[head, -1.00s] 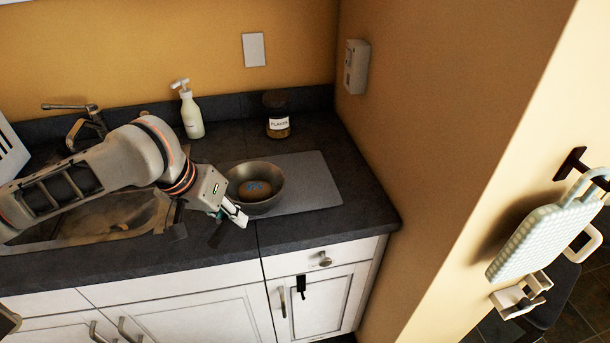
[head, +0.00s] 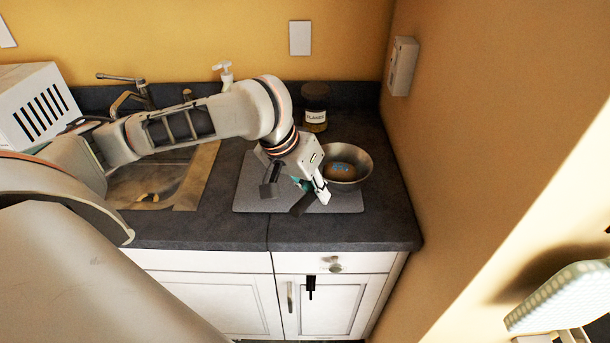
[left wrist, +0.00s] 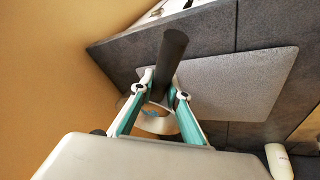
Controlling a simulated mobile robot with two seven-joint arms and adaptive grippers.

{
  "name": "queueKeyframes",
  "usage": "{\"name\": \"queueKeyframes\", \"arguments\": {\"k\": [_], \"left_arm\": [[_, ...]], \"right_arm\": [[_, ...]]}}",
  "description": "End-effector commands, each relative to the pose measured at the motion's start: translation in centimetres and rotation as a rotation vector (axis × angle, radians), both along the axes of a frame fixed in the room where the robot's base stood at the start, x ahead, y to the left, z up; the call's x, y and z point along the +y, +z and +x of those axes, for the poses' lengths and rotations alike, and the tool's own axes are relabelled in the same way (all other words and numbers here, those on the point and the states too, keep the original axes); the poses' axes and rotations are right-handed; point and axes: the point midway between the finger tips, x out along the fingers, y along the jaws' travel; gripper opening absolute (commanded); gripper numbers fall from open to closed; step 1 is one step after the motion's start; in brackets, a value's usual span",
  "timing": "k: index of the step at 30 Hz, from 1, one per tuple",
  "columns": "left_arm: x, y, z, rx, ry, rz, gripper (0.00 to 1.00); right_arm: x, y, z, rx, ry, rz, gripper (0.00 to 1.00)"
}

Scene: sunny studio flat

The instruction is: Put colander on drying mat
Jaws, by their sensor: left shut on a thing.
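The colander (head: 362,176) is a grey metal bowl with a dark handle (head: 302,205), and a brown rounded thing with a blue mark (head: 341,169) lies in it. My left gripper (head: 313,192) is shut on the handle, which also shows as a dark bar between the fingertips in the left wrist view (left wrist: 172,62). The drying mat (head: 250,192) is a flat grey rectangle on the counter. The bowl overlaps the mat's right end in the head view; whether it touches the mat is unclear. My right gripper is not in view.
The sink (head: 150,185) lies left of the mat. A jar (head: 316,108) and a pump bottle (head: 226,76) stand behind. A white slatted thing (head: 38,105) is at the far left. The orange wall (head: 450,150) closes the right side of the counter (head: 340,232).

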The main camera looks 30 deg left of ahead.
Motion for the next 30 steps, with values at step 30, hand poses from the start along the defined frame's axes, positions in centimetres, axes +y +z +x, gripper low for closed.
{"name": "queueKeyframes", "arguments": {"k": [30], "left_arm": [[3.4, 15.7, 4.1, -0.017, 0.58, 0.007, 0.0]], "right_arm": [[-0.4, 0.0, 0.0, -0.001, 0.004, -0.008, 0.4]]}}
